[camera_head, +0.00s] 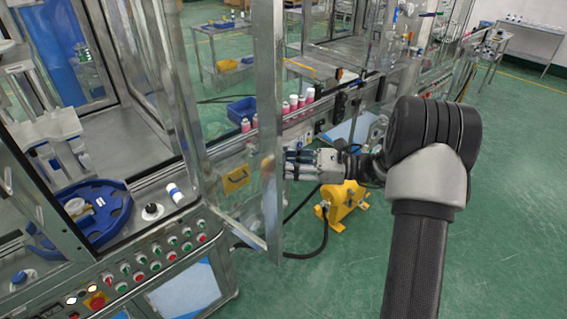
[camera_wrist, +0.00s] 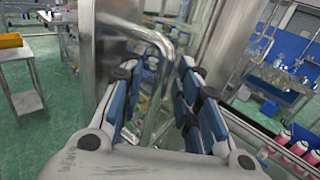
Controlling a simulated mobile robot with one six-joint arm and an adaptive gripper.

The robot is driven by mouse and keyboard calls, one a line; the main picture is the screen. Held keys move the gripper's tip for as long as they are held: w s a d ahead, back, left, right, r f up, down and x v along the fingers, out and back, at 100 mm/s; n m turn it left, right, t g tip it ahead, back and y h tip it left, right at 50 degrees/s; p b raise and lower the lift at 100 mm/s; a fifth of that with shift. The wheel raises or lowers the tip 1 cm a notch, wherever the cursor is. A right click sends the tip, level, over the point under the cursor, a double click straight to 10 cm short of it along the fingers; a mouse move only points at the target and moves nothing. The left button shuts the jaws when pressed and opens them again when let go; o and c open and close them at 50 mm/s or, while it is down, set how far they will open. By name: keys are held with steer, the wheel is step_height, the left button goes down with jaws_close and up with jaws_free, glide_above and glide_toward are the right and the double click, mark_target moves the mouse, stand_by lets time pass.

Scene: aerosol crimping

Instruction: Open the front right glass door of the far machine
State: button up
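The machine (camera_head: 140,262) with clear panels and metal frames fills the left of the head view. A framed glass door (camera_head: 268,150) stands swung outward at its front right, at an angle to the machine. My gripper (camera_head: 287,166) is just right of this door's edge post. In the wrist view, my gripper (camera_wrist: 156,82) has its blue-padded fingers apart. A bent metal bar handle (camera_wrist: 168,60) on the door post runs between them, with gaps visible on both sides. Whether a pad touches the bar low down cannot be told.
A yellow device (camera_head: 343,200) stands on the green floor behind my gripper, with a black cable nearby. A conveyor with red-and-white bottles (camera_head: 293,102) runs behind the door. A blue bin (camera_head: 241,109) sits beside it. Open floor lies at the lower right.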

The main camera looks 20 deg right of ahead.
steer(key=shift+s+d, duration=0.1)
steer(key=v, duration=1.2)
